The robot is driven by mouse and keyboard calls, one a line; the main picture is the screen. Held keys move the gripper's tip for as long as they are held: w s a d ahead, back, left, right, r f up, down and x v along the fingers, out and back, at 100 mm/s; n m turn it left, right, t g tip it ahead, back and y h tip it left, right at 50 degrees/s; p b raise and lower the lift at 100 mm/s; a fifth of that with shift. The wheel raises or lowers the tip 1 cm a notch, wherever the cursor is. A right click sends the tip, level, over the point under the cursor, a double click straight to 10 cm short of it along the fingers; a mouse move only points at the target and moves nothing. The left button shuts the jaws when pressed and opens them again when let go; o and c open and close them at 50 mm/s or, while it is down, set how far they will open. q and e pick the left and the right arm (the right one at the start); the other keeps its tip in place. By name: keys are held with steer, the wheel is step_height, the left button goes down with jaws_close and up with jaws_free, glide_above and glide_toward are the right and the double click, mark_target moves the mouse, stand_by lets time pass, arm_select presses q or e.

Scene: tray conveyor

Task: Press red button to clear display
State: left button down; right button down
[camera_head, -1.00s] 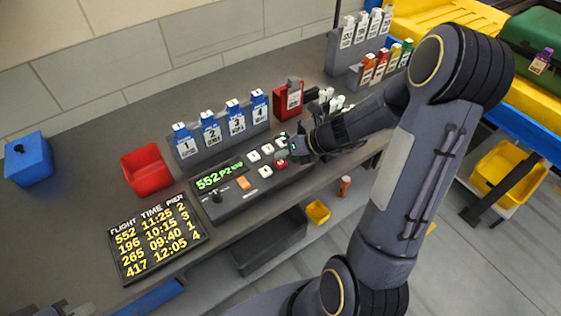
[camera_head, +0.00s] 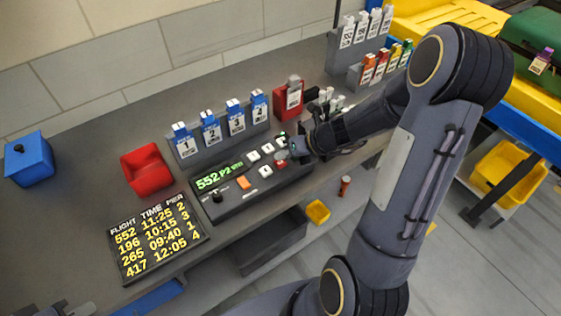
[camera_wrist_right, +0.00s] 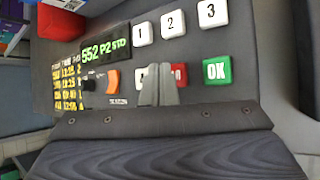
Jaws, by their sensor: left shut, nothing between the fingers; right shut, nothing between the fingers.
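The red button (camera_head: 281,162) sits on the dark control panel (camera_head: 232,207), among white number keys. In the right wrist view the red button (camera_wrist_right: 180,74) is partly hidden behind my fingers. The green display (camera_head: 217,177) reads "552 P2 STD". My right gripper (camera_head: 296,148) is shut and empty, its tips over the panel's right end. In the right wrist view its fingertips (camera_wrist_right: 158,80) overlap the red button's left side and a white key; contact cannot be told. My left gripper (camera_head: 72,309) shows only in part at the bottom left edge, shut and empty.
A green OK button (camera_wrist_right: 216,70) is right of the red one, and an orange switch (camera_wrist_right: 112,79) is left. A red bin (camera_head: 147,168) is at left.

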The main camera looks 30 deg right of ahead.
mark_target(284, 163)
steer(key=shift+f, duration=0.35)
steer(key=shift+f+b, duration=0.5)
stand_by(0.5)
steer(key=shift+r, duration=0.1)
steer(key=shift+r+p, duration=0.85)
steer(key=shift+p, duration=0.1)
steer(key=shift+r, duration=0.1)
step_height(284, 163, up, 5)
steer(key=p, duration=0.5)
stand_by(0.6)
